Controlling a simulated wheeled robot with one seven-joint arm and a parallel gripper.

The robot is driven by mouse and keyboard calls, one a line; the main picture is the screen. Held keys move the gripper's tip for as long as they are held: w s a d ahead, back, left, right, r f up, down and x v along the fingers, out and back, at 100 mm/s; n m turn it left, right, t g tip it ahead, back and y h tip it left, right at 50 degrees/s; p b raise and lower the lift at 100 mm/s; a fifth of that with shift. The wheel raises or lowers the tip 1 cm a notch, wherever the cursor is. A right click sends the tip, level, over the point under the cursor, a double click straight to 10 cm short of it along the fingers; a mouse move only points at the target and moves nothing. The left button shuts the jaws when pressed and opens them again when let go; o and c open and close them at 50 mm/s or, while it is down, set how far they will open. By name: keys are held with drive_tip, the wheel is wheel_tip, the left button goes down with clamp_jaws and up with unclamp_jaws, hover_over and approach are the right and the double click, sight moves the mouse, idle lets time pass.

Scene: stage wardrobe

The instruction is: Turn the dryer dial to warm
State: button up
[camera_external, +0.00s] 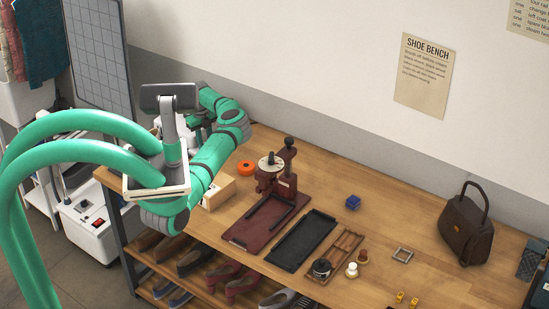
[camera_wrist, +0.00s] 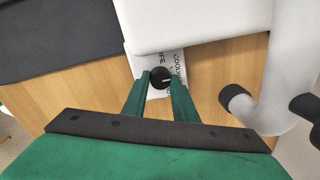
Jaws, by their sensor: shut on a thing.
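In the wrist view, the black round dial (camera_wrist: 160,78) sits on a white label plate (camera_wrist: 141,62) with dark lettering. I can read what looks like OFF and COOL; the word for warm is not clear. A short pale mark shows on the dial face, near its middle. My gripper (camera_wrist: 160,84) has its two green fingers on either side of the dial, shut on it. The white dryer body (camera_wrist: 190,20) fills the top of the wrist view. In the external view my arm hides the dial and the fingertips.
A white tube with black ends (camera_wrist: 285,70) stands close right of my fingers.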

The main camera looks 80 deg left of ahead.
drive_tip(key=shift+s+a+m, duration=0.1)
drive_tip(key=shift+m, duration=2.2)
drive_tip(key=o, duration=1)
drive_tip(key=shift+o, duration=0.2)
wheel_tip(320, 180, up, 11)
drive_tip(key=shift+s, duration=0.25)
drive_tip(key=shift+f, duration=0.15)
